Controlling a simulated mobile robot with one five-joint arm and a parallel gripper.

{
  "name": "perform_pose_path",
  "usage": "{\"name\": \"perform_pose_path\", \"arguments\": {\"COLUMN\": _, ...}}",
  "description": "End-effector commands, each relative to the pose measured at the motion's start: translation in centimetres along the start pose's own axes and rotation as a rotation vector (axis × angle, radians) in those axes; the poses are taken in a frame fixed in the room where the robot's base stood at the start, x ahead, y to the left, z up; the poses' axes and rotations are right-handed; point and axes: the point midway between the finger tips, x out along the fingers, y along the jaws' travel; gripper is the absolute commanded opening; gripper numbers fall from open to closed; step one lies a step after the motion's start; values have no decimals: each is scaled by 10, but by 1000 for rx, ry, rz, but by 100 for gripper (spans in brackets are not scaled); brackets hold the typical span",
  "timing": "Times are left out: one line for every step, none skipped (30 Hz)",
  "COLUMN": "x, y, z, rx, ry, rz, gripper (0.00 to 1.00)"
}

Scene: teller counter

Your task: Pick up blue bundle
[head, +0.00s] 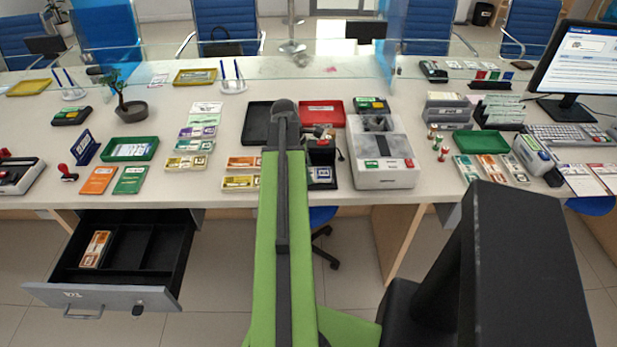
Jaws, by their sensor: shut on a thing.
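My green-and-black arm rises through the middle of the picture and reaches over the front part of the counter. Several other banknote bundles in purple, green, orange and yellow (196,131) lie on the counter left of the arm.
An open drawer (172,262) with one orange bundle (95,249) hangs below the counter at left. A grey machine (383,176) stands right of the arm. A black tray (257,124) and red tray (321,120) lie behind it. A glass screen (300,60) runs along the back.

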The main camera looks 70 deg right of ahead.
Motion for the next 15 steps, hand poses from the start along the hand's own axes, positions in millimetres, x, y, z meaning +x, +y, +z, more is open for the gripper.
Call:
{"name": "perform_pose_path", "arguments": {"x": 0, "y": 0, "z": 0, "rx": 0, "ry": 0, "rz": 0, "gripper": 12}}
{"name": "perform_pose_path", "arguments": {"x": 0, "y": 0, "z": 0, "rx": 0, "ry": 0, "rz": 0, "gripper": 8}}
{"name": "perform_pose_path", "arguments": {"x": 0, "y": 0, "z": 0, "rx": 0, "ry": 0, "rz": 0, "gripper": 4}}
{"name": "perform_pose_path", "arguments": {"x": 0, "y": 0, "z": 0, "rx": 0, "ry": 0, "rz": 0, "gripper": 4}}
{"name": "perform_pose_path", "arguments": {"x": 0, "y": 0, "z": 0, "rx": 0, "ry": 0, "rz": 0, "gripper": 4}}
{"name": "perform_pose_path", "arguments": {"x": 0, "y": 0, "z": 0, "rx": 0, "ry": 0, "rz": 0, "gripper": 4}}
{"name": "perform_pose_path", "arguments": {"x": 0, "y": 0, "z": 0, "rx": 0, "ry": 0, "rz": 0, "gripper": 4}}
{"name": "perform_pose_path", "arguments": {"x": 0, "y": 0, "z": 0, "rx": 0, "ry": 0, "rz": 0, "gripper": 4}}
{"name": "perform_pose_path", "arguments": {"x": -2, "y": 0, "z": 1, "rx": 0, "ry": 0, "rz": 0, "gripper": 4}}
{"name": "perform_pose_path", "arguments": {"x": -3, "y": 0, "z": 1, "rx": 0, "ry": 0, "rz": 0, "gripper": 4}}
{"name": "perform_pose_path", "arguments": {"x": -5, "y": 0, "z": 2, "rx": 0, "ry": 0, "rz": 0, "gripper": 4}}
{"name": "perform_pose_path", "arguments": {"x": -8, "y": 0, "z": 2, "rx": 0, "ry": 0, "rz": 0, "gripper": 4}}
{"name": "perform_pose_path", "arguments": {"x": -11, "y": 0, "z": 3, "rx": 0, "ry": 0, "rz": 0, "gripper": 4}}
{"name": "perform_pose_path", "arguments": {"x": -15, "y": 0, "z": 4, "rx": 0, "ry": 0, "rz": 0, "gripper": 4}}
{"name": "perform_pose_path", "arguments": {"x": -20, "y": 0, "z": 6, "rx": 0, "ry": 0, "rz": 0, "gripper": 4}}
